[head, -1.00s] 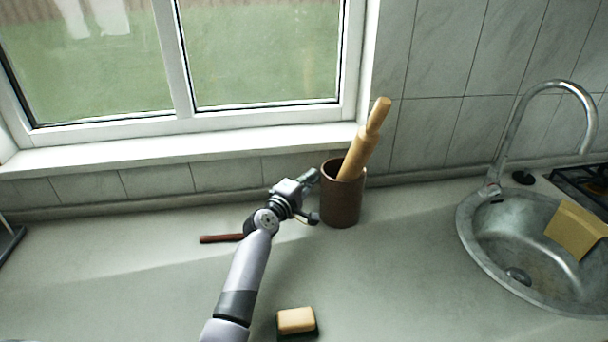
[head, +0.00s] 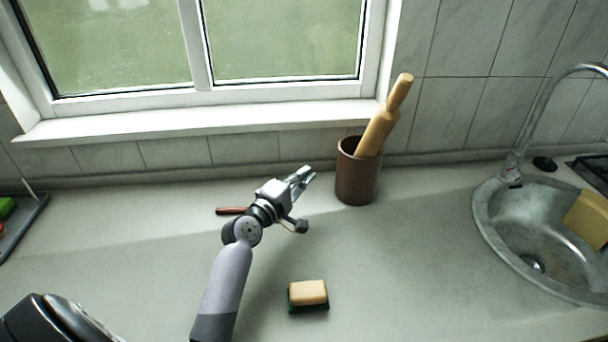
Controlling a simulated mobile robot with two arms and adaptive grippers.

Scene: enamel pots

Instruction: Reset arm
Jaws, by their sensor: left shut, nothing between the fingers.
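My left gripper (head: 303,176) is on the end of the arm that comes up from the bottom of the head view. It is shut and empty above the counter, pointing up and to the right. Its fingertips are a little to the left of a brown cylindrical pot (head: 356,178), apart from it in the picture. A wooden rolling pin (head: 383,122) stands tilted in the pot. My right gripper is not in view.
A sponge (head: 309,292) lies on the counter (head: 420,270) in front. A reddish-brown stick-like thing (head: 231,211) lies partly behind my arm. A sink (head: 487,225) with a faucet (head: 535,115) and a yellowish block (head: 588,218) is at right. A dark tray (head: 30,222) is at left.

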